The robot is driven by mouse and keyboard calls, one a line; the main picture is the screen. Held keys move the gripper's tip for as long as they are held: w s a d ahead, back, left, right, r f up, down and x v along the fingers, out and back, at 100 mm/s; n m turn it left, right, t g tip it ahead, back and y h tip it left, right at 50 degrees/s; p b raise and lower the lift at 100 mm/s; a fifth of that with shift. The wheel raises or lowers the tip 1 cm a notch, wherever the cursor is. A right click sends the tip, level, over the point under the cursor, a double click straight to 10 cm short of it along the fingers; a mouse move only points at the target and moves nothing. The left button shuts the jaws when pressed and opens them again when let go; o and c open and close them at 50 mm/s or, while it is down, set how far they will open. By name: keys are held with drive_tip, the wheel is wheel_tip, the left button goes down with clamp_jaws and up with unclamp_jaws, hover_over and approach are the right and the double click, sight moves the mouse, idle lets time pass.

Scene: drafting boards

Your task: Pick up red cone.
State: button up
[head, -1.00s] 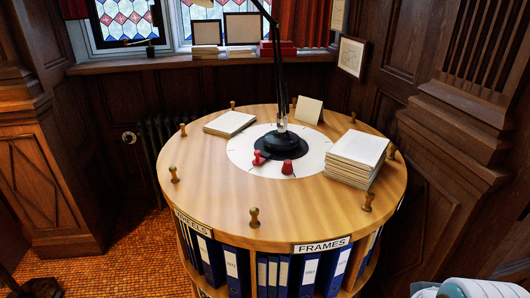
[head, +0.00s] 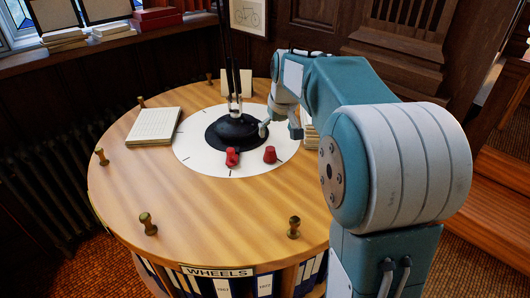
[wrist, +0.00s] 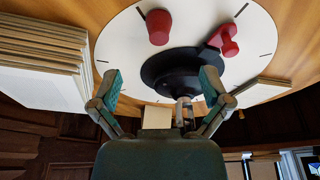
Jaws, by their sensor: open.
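The red cone (head: 270,155) stands on the white disc (head: 195,155) in the middle of the round wooden table, in front of the black lamp base (head: 236,134). It also shows at the top of the wrist view (wrist: 157,27), blunt-topped. A second red piece, knobbed at its ends (head: 232,157), lies just left of the cone in the head view. My gripper (wrist: 160,86) is open, its two green-padded fingers spread with nothing held. In the head view my gripper (head: 273,127) is above the disc, beyond the cone and apart from it, partly hidden by my arm.
The black lamp post (head: 232,65) rises close to my gripper. A paper stack (head: 153,126) lies on the left of the table (head: 190,215); another stack (wrist: 40,60) is by my gripper. Small wooden pegs (head: 148,223) line the rim.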

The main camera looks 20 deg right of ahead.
sight(270, 149)
drive_tip(key=x, duration=0.2)
drive_tip(key=w+x, duration=0.1)
drive_tip(key=x, duration=0.3)
drive_tip(key=shift+w+d, duration=0.2)
drive_tip(key=shift+d, duration=0.1)
drive_tip(key=shift+w+a+f, duration=0.2)
drive_tip(key=shift+a+f, duration=0.05)
drive_tip(key=shift+f, duration=0.25)
drive_tip(key=x, duration=0.3)
drive_tip(key=shift+w+f, duration=0.2)
drive_tip(key=shift+f, duration=0.15)
drive_tip(key=shift+w+d+f, duration=0.1)
drive_tip(key=shift+f, duration=0.35)
drive_tip(key=c, duration=1.2)
